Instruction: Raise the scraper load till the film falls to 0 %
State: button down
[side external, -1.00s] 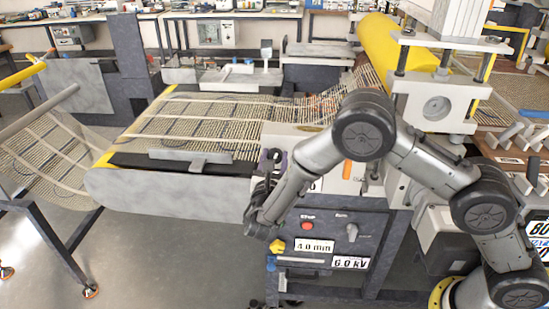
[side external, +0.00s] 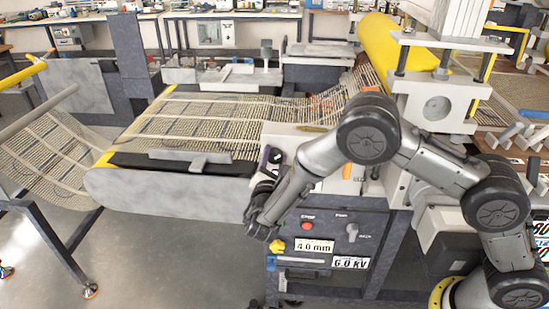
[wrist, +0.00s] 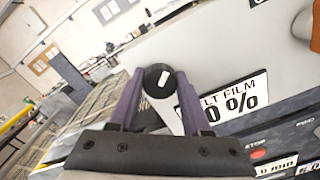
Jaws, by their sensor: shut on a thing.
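In the wrist view, my gripper (wrist: 160,86) has its two purple fingers closed on either side of a round black knob (wrist: 158,78) with a white pointer mark. The belt film sign (wrist: 240,102) is just right of the fingers. It shows a 0 before the percent mark, but the right finger hides its left part, so the whole figure cannot be read. In the side view, my gripper (side external: 272,157) is at the left end of the machine's front panel, and my arm hides the sign. The scraper itself cannot be made out.
The mesh belt (side external: 200,118) runs left of my gripper. Below are a red stop button (side external: 307,227), a selector switch (side external: 352,231), a 4.0 mm plate (side external: 314,245) and a 6.0 kV plate (side external: 350,263). A yellow roller (side external: 395,52) stands behind my arm.

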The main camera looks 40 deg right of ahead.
jog(key=shift+m, duration=1.1)
jog(key=shift+c, duration=1.8)
grip_release()
jog(key=v, duration=1.4)
